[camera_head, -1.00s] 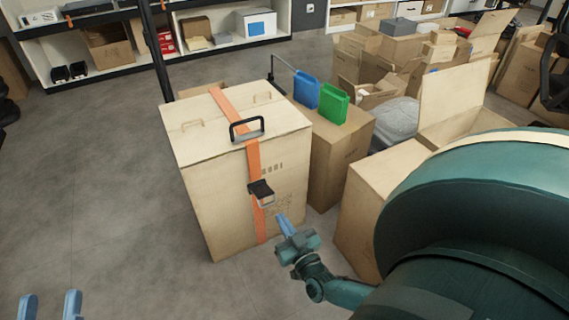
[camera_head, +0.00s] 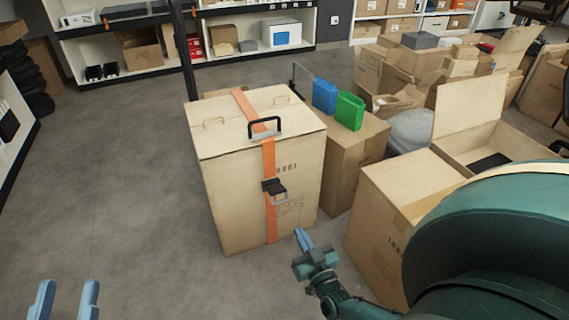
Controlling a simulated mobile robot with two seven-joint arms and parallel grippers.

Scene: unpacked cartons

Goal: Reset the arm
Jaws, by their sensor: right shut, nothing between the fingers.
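My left gripper (camera_head: 65,300) shows at the bottom left edge of the head view. Its two blue fingers stand apart with only floor between them, so it is open and empty. My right gripper (camera_head: 303,240) is in front of the strapped wooden crate (camera_head: 230,205), near its lower right side. Its blue fingers are together with nothing seen between them. The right arm comes in from the lower right, and its large green link hides part of the boxes there. I cannot tell whether the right fingertips touch the crate; they appear apart from it.
The crate has an orange strap, a buckle and a black handle (camera_head: 265,128). Blue (camera_head: 325,96) and green (camera_head: 349,111) folders stand on a carton (camera_head: 352,165) behind it. An open carton (camera_head: 385,225) stands at right. Shelves line the back. Floor (camera_head: 110,190) at left is clear.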

